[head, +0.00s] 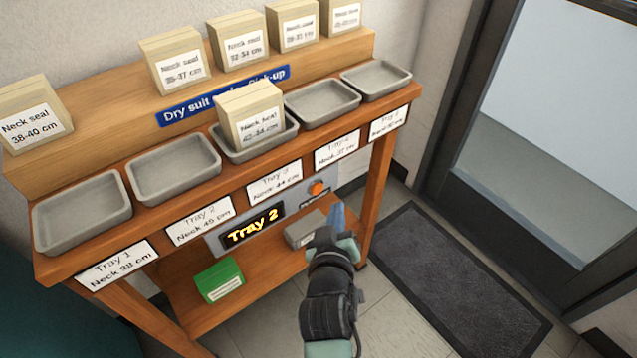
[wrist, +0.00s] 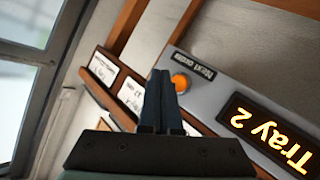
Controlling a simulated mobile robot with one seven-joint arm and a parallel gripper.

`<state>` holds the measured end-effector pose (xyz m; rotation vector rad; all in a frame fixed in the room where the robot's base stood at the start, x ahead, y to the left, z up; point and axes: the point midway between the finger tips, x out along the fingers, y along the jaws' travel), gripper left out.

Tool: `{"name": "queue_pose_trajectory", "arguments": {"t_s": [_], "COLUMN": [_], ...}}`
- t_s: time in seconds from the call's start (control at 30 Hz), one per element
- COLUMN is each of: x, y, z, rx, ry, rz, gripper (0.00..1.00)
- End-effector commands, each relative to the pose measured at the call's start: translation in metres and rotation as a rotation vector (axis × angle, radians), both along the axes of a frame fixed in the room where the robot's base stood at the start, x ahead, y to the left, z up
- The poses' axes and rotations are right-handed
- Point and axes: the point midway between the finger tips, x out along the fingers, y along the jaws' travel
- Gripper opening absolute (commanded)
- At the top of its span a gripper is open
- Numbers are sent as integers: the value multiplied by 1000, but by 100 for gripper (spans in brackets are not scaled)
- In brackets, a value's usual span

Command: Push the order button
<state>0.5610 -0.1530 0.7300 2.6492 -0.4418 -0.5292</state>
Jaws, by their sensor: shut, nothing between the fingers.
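The order button (head: 317,188) is a round orange button on a grey panel below the tray shelf. In the wrist view the button (wrist: 181,84) sits beside the label "Next order" and just right of my fingertips. The panel's display (head: 253,226) reads "Tray 2"; it also shows in the wrist view (wrist: 268,132). My gripper (head: 338,214) has blue fingers, shut and empty, in front of the bench and a little below and right of the button. In the wrist view my gripper (wrist: 160,75) points toward the panel. I cannot tell if it touches the button.
The wooden bench holds a row of grey trays; the middle tray (head: 228,154) holds a box (head: 250,115) labelled "Neck seal". More boxes stand on the upper ledge. A green box (head: 219,280) and a grey box (head: 304,231) are on the lower shelf. A dark mat (head: 455,290) lies right.

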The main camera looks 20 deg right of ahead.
Motion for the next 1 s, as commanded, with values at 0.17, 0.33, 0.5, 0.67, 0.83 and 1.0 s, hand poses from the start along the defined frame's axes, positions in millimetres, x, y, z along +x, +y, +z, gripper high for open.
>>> {"name": "queue_pose_trajectory", "arguments": {"t_s": [0.17,0.33,0.5,0.67,0.83,1.0], "x": [-16,-20,-20,-19,-17,7], "y": [-6,-8,-8,-7,-7,0], "z": [2,1,0,0,5,72], "rx": [0,-1,-1,-1,-2,2], "ry": [2,-1,0,0,-10,-135], "rz": [-1,-2,-1,-1,1,26], "gripper": [0,0,0,0,0,0]}}
